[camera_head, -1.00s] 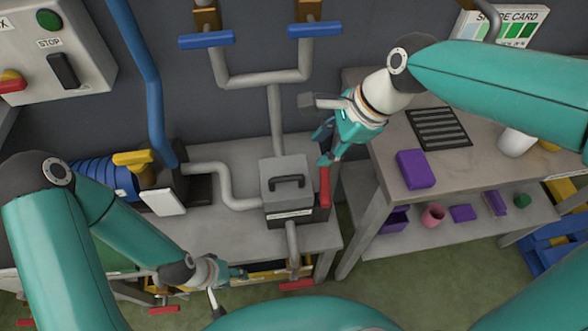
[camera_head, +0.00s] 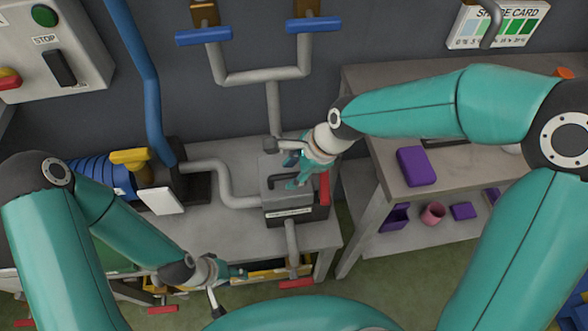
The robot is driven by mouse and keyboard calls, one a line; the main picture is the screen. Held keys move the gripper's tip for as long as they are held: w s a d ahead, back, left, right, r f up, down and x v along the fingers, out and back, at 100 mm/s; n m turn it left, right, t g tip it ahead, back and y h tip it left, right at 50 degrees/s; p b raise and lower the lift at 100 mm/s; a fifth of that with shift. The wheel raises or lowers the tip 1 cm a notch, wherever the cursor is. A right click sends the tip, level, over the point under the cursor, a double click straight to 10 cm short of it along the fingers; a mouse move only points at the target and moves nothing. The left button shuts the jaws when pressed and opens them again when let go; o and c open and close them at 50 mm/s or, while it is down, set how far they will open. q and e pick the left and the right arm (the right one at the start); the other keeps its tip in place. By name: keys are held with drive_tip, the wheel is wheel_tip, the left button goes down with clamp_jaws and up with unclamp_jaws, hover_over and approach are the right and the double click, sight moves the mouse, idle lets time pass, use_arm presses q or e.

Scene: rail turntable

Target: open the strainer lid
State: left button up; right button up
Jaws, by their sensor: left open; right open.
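The strainer is a grey box (camera_head: 290,214) on the grey bench, with pipes joining it from the left and below. Its grey lid (camera_head: 272,170) lies flat and closed on top, with a black handle (camera_head: 284,184). A red clamp lever (camera_head: 324,188) stands at the right side of the box. My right gripper (camera_head: 293,172) is open over the lid, close to the handle; its fingers hide part of the lid's back right. I cannot tell whether it touches the handle. My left gripper (camera_head: 240,273) is open and empty, low in front of the bench, left of the lower pipe.
A blue motor pump (camera_head: 98,176) with a yellow top sits left of the strainer. Blue-handled valves (camera_head: 205,37) hang on the pipes behind. At the right, a table (camera_head: 390,205) holds a purple box (camera_head: 416,167). A red valve handle (camera_head: 296,284) is below the strainer.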

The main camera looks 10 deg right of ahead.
clamp_jaws()
idle(0.3)
